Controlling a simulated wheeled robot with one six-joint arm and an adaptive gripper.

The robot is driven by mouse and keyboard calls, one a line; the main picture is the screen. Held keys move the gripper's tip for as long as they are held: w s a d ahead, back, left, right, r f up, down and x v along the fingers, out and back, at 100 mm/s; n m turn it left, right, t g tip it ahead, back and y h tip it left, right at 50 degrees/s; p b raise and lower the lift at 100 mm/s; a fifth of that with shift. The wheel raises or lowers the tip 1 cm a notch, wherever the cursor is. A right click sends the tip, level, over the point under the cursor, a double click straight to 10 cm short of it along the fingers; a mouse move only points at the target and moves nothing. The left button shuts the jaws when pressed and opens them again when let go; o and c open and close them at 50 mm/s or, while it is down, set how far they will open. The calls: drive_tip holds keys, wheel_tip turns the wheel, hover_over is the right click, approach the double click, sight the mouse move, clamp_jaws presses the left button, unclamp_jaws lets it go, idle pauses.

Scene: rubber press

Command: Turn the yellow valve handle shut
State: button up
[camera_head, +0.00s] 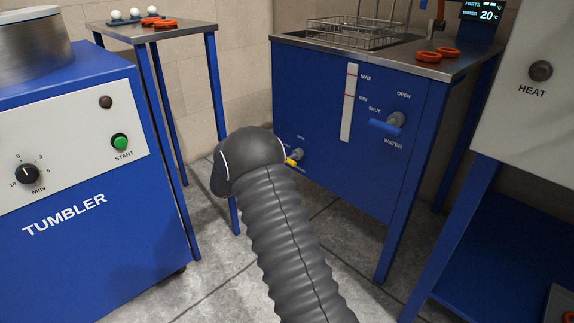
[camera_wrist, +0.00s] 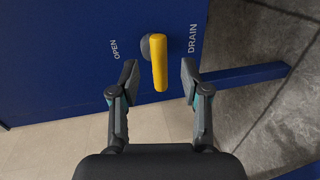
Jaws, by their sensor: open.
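The yellow valve handle (camera_wrist: 159,62) is seen close in the wrist view, on the blue front of the tank. It hangs down in the picture from its grey hub, crosswise to the direction of the OPEN label at left; DRAIN is printed at right. My gripper (camera_wrist: 159,80) is open, with one finger on each side of the handle and a visible gap to both. In the head view only the handle's tip (camera_head: 291,161) shows beside my dark wrist, which hides my fingers. The handle's SHUT mark cannot be read.
The blue tank (camera_head: 345,190) has a separate blue WATER handle (camera_head: 385,127) above and right of the drain. A tumbler (camera_head: 85,190) stands at left, a small table (camera_head: 170,33) behind it, and a HEAT machine (camera_head: 530,95) at right. Grey floor lies between.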

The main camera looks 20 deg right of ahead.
drive_tip(key=v, duration=0.6)
idle(0.4)
